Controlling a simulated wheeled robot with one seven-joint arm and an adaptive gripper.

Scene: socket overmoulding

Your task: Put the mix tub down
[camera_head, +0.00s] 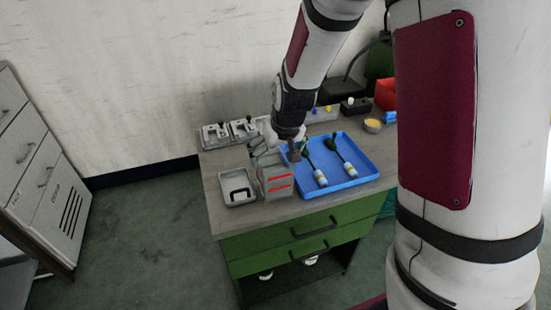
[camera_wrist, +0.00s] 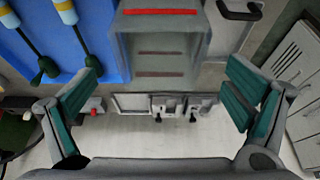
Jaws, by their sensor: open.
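A grey open-topped box with red stripes (camera_head: 277,181), which I take to be the mix tub, stands upright on the wooden table near its front edge. In the wrist view the tub (camera_wrist: 165,22) shows its red stripe, with dark lines on its inner wall. My gripper (camera_head: 270,152) is just behind and above the tub. In the wrist view my gripper (camera_wrist: 163,85) has its two green-padded fingers spread wide, one on each side of the tub, with gaps between. Whether anything lies in the tub's bottom is unclear.
A blue tray (camera_head: 375,172) with two green-handled tools is close on the tub's right. Grey clamp fixtures (camera_head: 228,131) stand behind. A small yellow-filled bowl (camera_head: 373,126) is at the back right.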

